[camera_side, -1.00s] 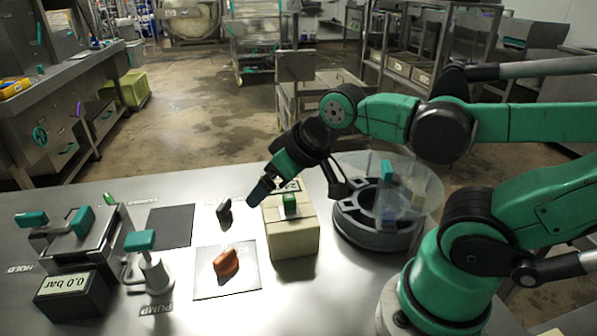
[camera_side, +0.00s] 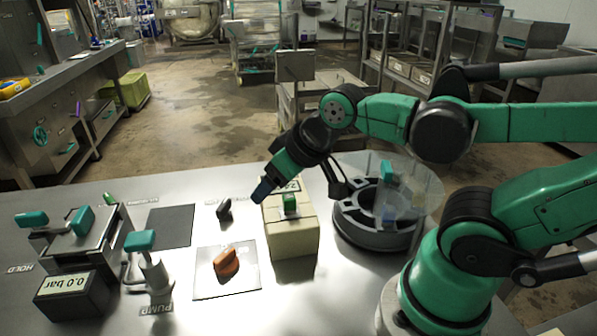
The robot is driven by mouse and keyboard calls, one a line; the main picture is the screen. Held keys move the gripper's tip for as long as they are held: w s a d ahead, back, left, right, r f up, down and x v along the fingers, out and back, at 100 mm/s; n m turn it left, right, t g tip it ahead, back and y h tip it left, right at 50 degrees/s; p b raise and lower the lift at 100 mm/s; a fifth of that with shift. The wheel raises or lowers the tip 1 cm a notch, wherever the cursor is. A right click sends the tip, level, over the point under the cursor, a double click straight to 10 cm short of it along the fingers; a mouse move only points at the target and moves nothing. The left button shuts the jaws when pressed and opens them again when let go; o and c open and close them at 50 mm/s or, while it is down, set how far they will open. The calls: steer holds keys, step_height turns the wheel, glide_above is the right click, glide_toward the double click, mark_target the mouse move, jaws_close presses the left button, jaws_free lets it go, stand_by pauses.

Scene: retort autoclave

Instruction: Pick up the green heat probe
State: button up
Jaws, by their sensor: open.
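A small green block (camera_side: 290,202) sits in a pale bracket on top of a beige box (camera_side: 292,239) with a small display; it may be the green heat probe. A smaller green piece (camera_side: 110,199) lies at the far left behind the metal vessel, and I cannot tell which is the probe. My gripper (camera_side: 263,190) is just left of the beige box's upper back edge, tilted down to the left. It is open and holds nothing that I can see. It is apart from the green block; its fingers are small and hard to make out.
A black ring stand (camera_side: 377,236) with a clear cover is right of the box. A teal-handled pump (camera_side: 150,272) and a pressure display (camera_side: 72,295) stand farther left.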

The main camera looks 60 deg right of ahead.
mark_target(289, 196)
steer(key=shift+w+d+n+g, duration=0.15)
steer(key=shift+d+n+g, duration=0.35)
steer(key=shift+n+g, duration=0.45)
steer(key=n+g, duration=0.1)
steer(key=d+n+g, duration=0.1)
steer(key=n, duration=0.1)
steer(key=shift+w+d+g, duration=0.1)
steer(key=shift+d+g, duration=0.15)
steer(key=shift+d, duration=0.05)
steer(key=n+g, duration=0.1)
steer(key=n, duration=0.1)
steer(key=d+n+g, duration=0.1)
steer(key=shift+d+f+n+g, duration=0.15)
steer(key=shift+d+n+g, duration=0.15)
steer(key=shift+n, duration=0.05)
steer(key=shift+f, duration=2.85)
jaws_close()
